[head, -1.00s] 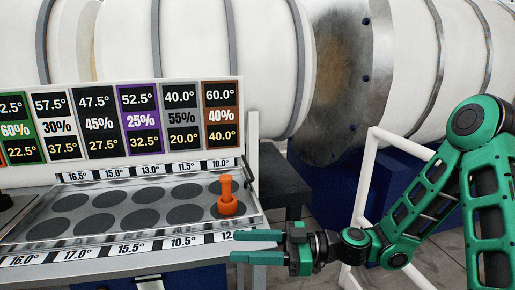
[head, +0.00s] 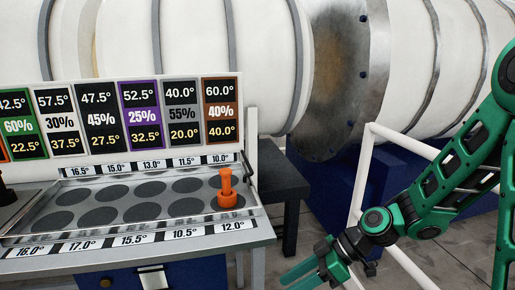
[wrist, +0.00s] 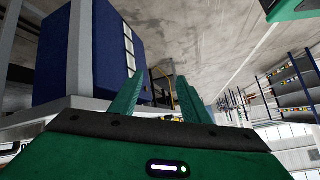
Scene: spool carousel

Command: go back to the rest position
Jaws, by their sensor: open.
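My gripper (head: 300,272) is at the lower right of the head view, in front of the bench and beyond its right end. Its two green fingers are apart with nothing between them, and they also show in the wrist view (wrist: 162,98). An orange spool (head: 227,190) stands upright at the right end of the tray (head: 150,228), on one of its dark round spots. My gripper is well apart from the spool.
A sign board (head: 120,115) with angle and percent panels stands behind the tray. A white frame (head: 362,180) rises right of the bench, close behind my arm. A large white cylinder (head: 270,50) fills the back. Floor shows at the lower right.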

